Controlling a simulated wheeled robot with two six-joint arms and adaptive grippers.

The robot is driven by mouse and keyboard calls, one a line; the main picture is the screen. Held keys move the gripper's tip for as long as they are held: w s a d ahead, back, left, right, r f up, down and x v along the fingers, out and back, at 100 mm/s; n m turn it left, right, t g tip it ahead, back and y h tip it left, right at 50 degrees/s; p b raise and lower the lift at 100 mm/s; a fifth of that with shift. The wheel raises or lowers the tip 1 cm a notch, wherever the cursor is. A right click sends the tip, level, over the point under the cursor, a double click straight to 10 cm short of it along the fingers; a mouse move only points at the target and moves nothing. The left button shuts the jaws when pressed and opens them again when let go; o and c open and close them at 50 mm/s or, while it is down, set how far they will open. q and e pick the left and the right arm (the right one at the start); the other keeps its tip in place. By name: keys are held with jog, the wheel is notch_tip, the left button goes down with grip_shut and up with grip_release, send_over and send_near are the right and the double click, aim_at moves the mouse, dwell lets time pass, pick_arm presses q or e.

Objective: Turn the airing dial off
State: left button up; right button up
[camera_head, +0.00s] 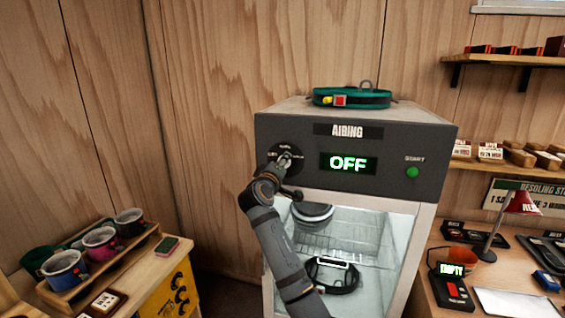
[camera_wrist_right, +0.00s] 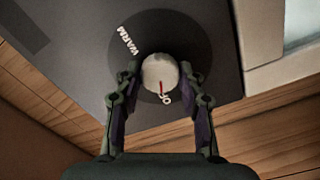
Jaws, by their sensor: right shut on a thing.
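The airing cabinet (camera_head: 438,155) stands in the middle of the head view, with a dark front panel. Its display (camera_head: 348,163) reads OFF in green. The dial (camera_wrist_right: 160,74) is a pale round knob with a red mark, set on a dark disc. In the right wrist view the red mark points toward the letters of OFF; WARM is printed at the upper left. My right gripper (camera_wrist_right: 160,82) has a finger on each side of the knob and is shut on it. In the head view this gripper (camera_head: 283,166) covers much of the dial. My left gripper is not in view.
A green start button (camera_head: 412,172) sits right of the display. A teal harness belt (camera_head: 350,97) lies on the cabinet top. Inside are a wire rack and dark gear (camera_head: 333,276). A mug tray (camera_head: 100,265) stands left; a bench with a red lamp (camera_head: 522,202) stands right.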

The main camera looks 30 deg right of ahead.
dwell(0.3)
jog(key=o, duration=1.2)
jog(key=v, duration=0.7)
jog(key=shift+s+a, duration=0.15)
jog(key=shift+a, duration=0.1)
jog(key=shift+d, duration=0.1)
